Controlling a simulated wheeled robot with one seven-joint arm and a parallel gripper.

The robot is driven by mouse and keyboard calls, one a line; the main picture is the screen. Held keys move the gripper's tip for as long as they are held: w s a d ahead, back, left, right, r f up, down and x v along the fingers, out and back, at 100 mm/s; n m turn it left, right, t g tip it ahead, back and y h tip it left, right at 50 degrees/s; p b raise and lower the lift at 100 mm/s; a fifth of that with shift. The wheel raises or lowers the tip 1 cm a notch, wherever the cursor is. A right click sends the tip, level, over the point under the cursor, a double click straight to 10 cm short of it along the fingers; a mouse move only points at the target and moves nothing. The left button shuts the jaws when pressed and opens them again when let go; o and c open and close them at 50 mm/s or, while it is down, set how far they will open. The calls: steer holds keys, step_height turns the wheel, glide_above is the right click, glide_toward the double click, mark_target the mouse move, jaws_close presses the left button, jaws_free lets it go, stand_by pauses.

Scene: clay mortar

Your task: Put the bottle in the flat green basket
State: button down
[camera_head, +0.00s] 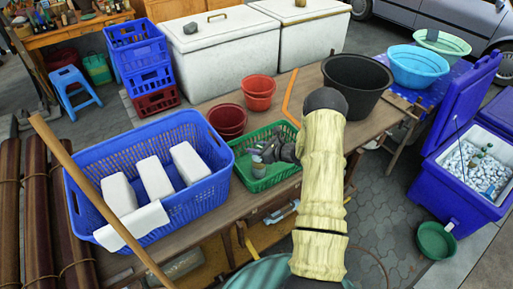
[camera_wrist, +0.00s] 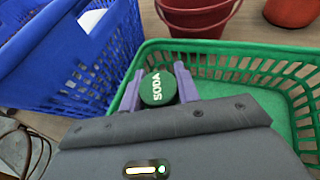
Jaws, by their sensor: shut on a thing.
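The flat green basket (camera_head: 240,145) sits on the wooden table, right of the big blue basket; its rim and floor (camera_wrist: 265,100) fill the right of the wrist view. My gripper (camera_head: 262,157) is over the left part of the green basket. In the wrist view its two purple fingers (camera_wrist: 161,86) are shut on the bottle, whose round green top (camera_wrist: 158,89) reads "SODA". In the head view the bottle (camera_head: 258,170) is small and partly hidden. It appears upright within the basket's outline; I cannot tell whether it touches the floor.
The blue basket (camera_head: 85,215) with white blocks stands close on the left. A black tub (camera_head: 357,82) is behind right. The green basket's right part looks empty.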

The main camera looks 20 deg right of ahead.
steer(key=shift+f, duration=0.1)
steer(key=c, duration=1)
jaws_free()
steer(key=shift+c, duration=0.2)
steer(key=shift+r, duration=0.25)
steer(key=b+v, duration=0.2)
steer(key=v, duration=1)
steer(key=shift+b, duration=0.3)
